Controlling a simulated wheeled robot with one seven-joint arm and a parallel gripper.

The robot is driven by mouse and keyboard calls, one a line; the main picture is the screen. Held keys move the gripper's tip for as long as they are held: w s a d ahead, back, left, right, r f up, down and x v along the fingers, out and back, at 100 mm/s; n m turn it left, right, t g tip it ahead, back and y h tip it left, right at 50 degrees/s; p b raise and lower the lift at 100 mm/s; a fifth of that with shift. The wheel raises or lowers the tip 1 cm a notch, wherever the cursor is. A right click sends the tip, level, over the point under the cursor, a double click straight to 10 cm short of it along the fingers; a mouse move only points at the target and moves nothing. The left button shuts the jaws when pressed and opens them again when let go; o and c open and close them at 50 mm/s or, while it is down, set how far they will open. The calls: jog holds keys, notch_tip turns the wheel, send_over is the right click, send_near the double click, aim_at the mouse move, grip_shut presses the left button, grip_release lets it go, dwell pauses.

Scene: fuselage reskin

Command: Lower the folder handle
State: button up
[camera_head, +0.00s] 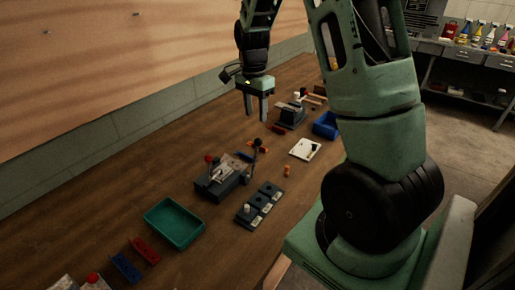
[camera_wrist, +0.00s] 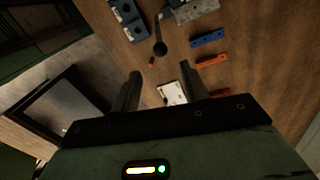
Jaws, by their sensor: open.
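A grey bench device (camera_head: 228,178), which looks like the folder, sits mid-bench with a red knob and light metal on top. A dark lever with a black ball end (camera_head: 257,143) stands up at its far right side and appears to be the handle. In the wrist view the black ball (camera_wrist: 160,48) and its lever show at top centre, with the grey device (camera_wrist: 196,10) cut off at the top edge. My gripper (camera_head: 257,118) is open and empty, pointing down above the bench beyond the ball. Its fingers (camera_wrist: 174,70) are apart from the handle.
A green tray (camera_head: 174,224) and a dark block row (camera_head: 258,204) stand nearer. A white plate (camera_head: 305,149), an orange piece (camera_head: 287,171), a blue bin (camera_head: 326,125) and another grey device (camera_head: 291,114) lie right or farther back. A wooden panel (camera_head: 120,65) rises behind the bench.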

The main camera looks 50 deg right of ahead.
aim_at(257, 146)
jog(key=f+p, duration=0.1)
jog(key=f, duration=0.4)
jog(key=f+p, duration=0.1)
jog(key=f, duration=0.4)
jog(key=s+f+p, duration=0.1)
jog(key=f, duration=0.4)
jog(key=shift+a+f, duration=0.1)
